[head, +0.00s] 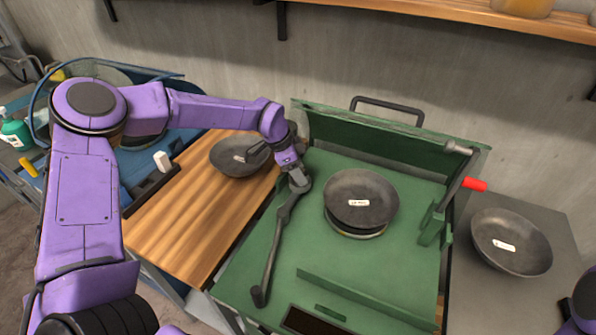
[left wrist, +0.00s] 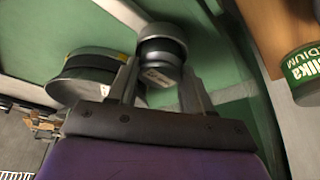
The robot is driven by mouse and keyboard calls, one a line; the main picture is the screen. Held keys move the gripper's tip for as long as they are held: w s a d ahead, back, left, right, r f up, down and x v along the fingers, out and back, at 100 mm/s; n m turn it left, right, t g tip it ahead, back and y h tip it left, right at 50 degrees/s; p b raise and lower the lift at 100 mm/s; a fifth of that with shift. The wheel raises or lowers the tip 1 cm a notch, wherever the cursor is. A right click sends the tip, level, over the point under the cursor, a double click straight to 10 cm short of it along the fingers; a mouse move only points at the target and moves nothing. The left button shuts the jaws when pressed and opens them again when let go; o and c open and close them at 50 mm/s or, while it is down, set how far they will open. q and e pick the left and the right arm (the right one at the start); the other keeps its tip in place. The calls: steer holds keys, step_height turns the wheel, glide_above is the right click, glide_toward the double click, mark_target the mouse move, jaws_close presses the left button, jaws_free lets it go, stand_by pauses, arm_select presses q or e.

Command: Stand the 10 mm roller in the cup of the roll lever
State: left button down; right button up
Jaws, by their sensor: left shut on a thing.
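My left gripper (head: 300,182) is at the upper end of the long grey roll lever (head: 272,250), left of the bowl on the green machine. In the left wrist view its two fingers (left wrist: 160,72) are closed about a short grey roller (left wrist: 160,48) with a dark band and a small white label. The label is too small to read. The cup of the lever is hidden at the gripper, so I cannot tell whether the roller is in it. My right gripper is out of view; only a bit of my right arm shows at the right edge.
A dark bowl (head: 361,192) sits on the machine's spindle, close right of the gripper. Other bowls lie on the wooden top (head: 232,165) and grey top (head: 512,245). A green can (left wrist: 303,75) shows in the wrist view.

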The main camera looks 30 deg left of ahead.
arm_select(q)
steer(key=shift+c, duration=2.4)
jaws_free()
steer(key=shift+r, duration=0.1)
steer(key=shift+a+r, duration=0.1)
steer(key=shift+r, duration=0.25)
steer(key=b+v, duration=0.3)
steer(key=v, duration=0.8)
steer(key=shift+s+r, duration=0.1)
